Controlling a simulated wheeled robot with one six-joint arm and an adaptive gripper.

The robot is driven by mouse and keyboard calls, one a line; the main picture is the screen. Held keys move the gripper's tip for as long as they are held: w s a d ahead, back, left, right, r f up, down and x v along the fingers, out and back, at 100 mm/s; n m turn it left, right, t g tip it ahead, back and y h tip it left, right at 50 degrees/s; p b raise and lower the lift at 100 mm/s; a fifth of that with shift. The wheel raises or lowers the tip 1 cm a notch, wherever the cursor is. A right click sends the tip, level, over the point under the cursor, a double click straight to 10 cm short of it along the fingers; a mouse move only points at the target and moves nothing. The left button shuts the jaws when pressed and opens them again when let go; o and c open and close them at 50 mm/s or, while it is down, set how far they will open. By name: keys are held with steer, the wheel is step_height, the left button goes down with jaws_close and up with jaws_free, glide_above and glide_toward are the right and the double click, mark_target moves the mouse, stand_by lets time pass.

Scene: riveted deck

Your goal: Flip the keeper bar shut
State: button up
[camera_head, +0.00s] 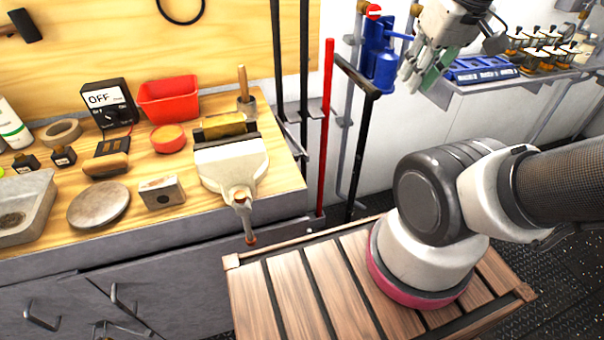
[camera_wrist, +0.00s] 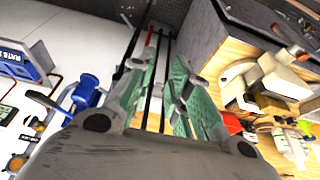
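A tall red bar (camera_head: 327,125) stands upright beside black poles against the wall, just right of the workbench. It may be the keeper bar; I cannot tell for sure, and no hinge or catch shows clearly. In the wrist view a short red piece (camera_wrist: 150,36) shows beyond the fingers, among black poles. My gripper (camera_head: 420,80) is raised at the upper right, apart from the red bar and to its right, near the blue device. In the wrist view my gripper (camera_wrist: 166,75) has its green-padded fingers spread, with nothing held between them.
A black pole with an angled head (camera_head: 361,130) leans right of the red bar. A blue wall device (camera_head: 379,60) hangs between that and my gripper. A vise (camera_head: 232,165) juts over the bench's front edge. A red bin (camera_head: 168,98) stands on the bench; a shelf holds blue cases (camera_head: 483,70).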

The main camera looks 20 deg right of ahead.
steer(key=w+f+g, duration=0.1)
steer(key=f, duration=0.1)
steer(key=w+a+f+g, duration=0.1)
steer(key=w+f, duration=0.1)
steer(key=w+a+f+g, duration=0.1)
steer(key=w+f, duration=0.1)
steer(key=shift+f+g+y, duration=0.25)
steer(key=shift+g+y, duration=0.05)
steer(key=shift+g, duration=0.1)
jaws_close()
steer(key=w+a+f+n+y, duration=0.1)
steer(key=w+a+f+n, duration=0.4)
steer(key=w+f+n, duration=0.3)
steer(key=w+a+f+n+g+y, duration=0.1)
steer(key=w+a+f+n, duration=0.3)
steer(key=w+f+n, duration=0.4)
steer(key=w+n+y, duration=0.1)
steer(key=n, duration=0.2)
steer(key=shift+w+a+n, duration=0.15)
steer(key=shift+a+n, duration=0.15)
steer(key=shift+a, duration=0.05)
steer(key=x, duration=1)
